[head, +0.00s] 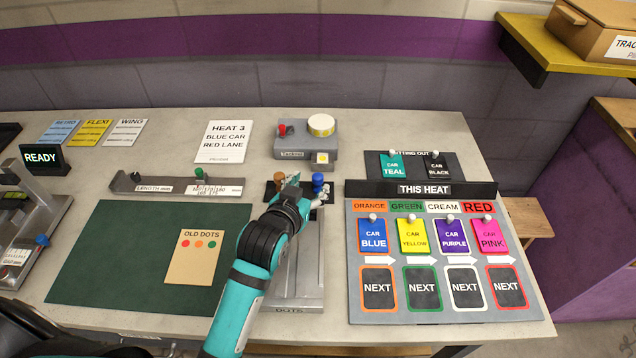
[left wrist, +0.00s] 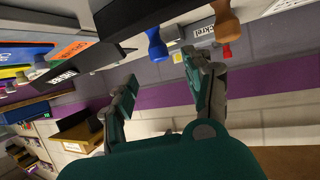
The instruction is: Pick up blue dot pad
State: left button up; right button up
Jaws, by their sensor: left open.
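The blue dot pad, a blue knob-shaped piece (head: 318,181), stands at the back right of the grey dots stand (head: 308,285). A brown-orange pad (head: 279,180) stands to its left on the same stand. My left gripper (head: 303,190) is over the stand, its fingers close to the blue pad. In the left wrist view the gripper (left wrist: 160,72) is open and empty, with the blue pad (left wrist: 156,44) just beyond the gap between the fingertips. The orange pad (left wrist: 226,25) is off to the right there. My arm hides part of the stand.
The THIS HEAT board (head: 420,305) is close on the right. A green mat (head: 110,250) with an OLD DOTS card (head: 195,262) lies left. A grey track (head: 215,188) with a green knob is back left.

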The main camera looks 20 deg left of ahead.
aim_at(317, 175)
pick_arm(q)
jog(key=p+x, duration=0.1)
jog(key=x, duration=0.6)
jog(key=shift+s+r, duration=0.1)
grip_shut()
